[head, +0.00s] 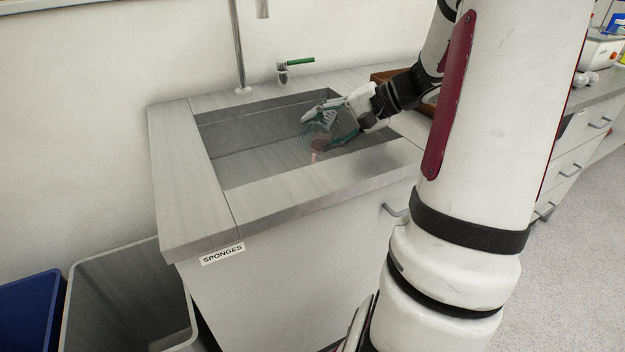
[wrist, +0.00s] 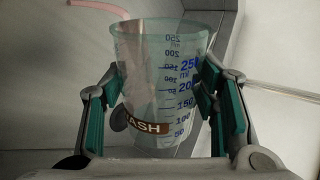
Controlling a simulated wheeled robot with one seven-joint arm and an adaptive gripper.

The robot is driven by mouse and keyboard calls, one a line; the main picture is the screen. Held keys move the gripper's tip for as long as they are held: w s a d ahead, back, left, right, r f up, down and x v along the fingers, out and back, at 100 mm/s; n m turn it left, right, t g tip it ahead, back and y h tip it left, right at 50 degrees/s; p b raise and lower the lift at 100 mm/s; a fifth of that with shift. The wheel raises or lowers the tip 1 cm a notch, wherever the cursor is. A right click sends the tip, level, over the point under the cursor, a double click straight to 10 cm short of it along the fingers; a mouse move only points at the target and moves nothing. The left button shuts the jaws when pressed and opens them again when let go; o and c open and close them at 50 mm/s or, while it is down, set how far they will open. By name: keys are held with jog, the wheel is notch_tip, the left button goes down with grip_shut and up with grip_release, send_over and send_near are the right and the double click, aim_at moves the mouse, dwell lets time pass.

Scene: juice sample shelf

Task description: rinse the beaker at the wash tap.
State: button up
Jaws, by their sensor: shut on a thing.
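The clear beaker (wrist: 165,75) has blue graduation marks and a brown label whose visible letters read "ASH". My gripper (wrist: 163,98) is shut on it, with teal finger pads at both sides. In the head view my gripper (head: 331,124) holds the beaker (head: 313,131) over the sink basin (head: 235,150), and the beaker looks tilted. A pink streak (head: 314,157) shows just below the beaker; it looks like liquid, as does the pink curve (wrist: 100,7) in the wrist view. The wash tap (head: 283,74), with a green lever, stands at the sink's back edge, apart from the beaker.
A vertical pipe (head: 238,45) rises behind the sink. A brown wooden box (head: 385,76) stands right of the basin, partly behind my arm. A grey bin (head: 130,290) and a blue bin (head: 30,310) stand at the lower left. A "SPONGES" label (head: 222,254) marks the counter front.

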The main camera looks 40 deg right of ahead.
jog(key=shift+a+f+b, duration=0.1)
jog(key=shift+f+b, duration=0.05)
jog(key=shift+b, duration=0.45)
jog(key=shift+s+a+n+h+b, duration=0.1)
jog(key=shift+n+h+b, duration=0.2)
jog(key=shift+h+b, duration=0.3)
